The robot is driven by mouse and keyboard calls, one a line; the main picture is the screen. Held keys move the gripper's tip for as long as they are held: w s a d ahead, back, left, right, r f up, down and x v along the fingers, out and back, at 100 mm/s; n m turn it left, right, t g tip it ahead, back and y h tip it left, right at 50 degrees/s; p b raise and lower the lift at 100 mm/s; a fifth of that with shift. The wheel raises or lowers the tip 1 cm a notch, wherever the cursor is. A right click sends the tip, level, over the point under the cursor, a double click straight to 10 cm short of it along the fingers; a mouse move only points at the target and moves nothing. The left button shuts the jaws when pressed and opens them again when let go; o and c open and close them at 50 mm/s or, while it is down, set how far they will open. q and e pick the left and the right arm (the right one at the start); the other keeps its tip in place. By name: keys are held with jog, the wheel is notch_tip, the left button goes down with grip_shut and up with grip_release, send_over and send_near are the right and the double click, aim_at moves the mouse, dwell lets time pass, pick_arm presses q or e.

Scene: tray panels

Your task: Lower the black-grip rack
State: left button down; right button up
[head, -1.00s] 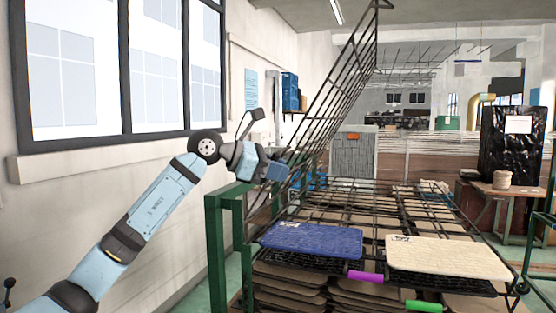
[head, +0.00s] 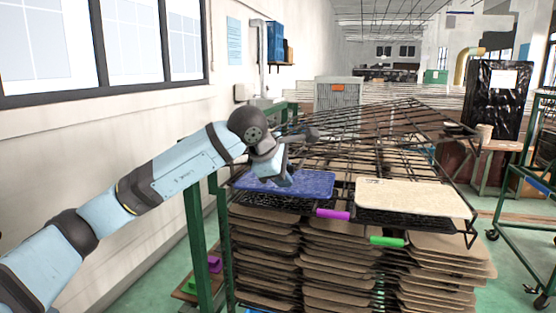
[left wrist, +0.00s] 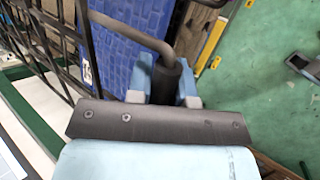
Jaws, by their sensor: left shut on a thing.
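The black-grip rack (head: 385,122) is a dark wire frame in the head view. It slopes low over the stack, its far side looking higher than its near side. My left gripper (head: 287,174) is at the rack's near left, above the blue panel. In the left wrist view, my left gripper (left wrist: 166,88) is shut on the black grip (left wrist: 167,70), which sits on a bent wire rod. In the head view the grip is hidden by the gripper. My right gripper is not in view.
A blue panel (head: 285,183) and a cream panel (head: 412,197) lie on the racks below, near a magenta grip (head: 333,214) and a green grip (head: 387,241). Brown panels (head: 340,270) are stacked underneath. A green post (head: 197,235) stands left; a green cart is at right.

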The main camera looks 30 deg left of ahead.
pick_arm(q)
jog(key=shift+d+f+m+g+y+b, duration=0.15)
jog(key=shift+f+y+b, duration=0.35)
jog(key=shift+f, duration=0.65)
jog(key=shift+a+f+m+g+y+b, duration=0.15)
jog(key=shift+f+m+y+b, duration=0.15)
jog(key=shift+f+y, duration=0.6)
jog(key=shift+d+f+h, duration=0.1)
jog(key=shift+f+h, duration=0.2)
jog(key=shift+f, duration=0.1)
jog(key=c, duration=1)
grip_release()
jog(key=shift+c, duration=0.2)
jog(key=shift+s+r, duration=0.25)
jog(key=shift+r, duration=0.25)
jog(key=b+v, duration=0.2)
jog(key=v, duration=1)
jog(key=shift+s+r, duration=0.25)
jog(key=shift+r, duration=0.05)
jog(key=shift+f, duration=0.1)
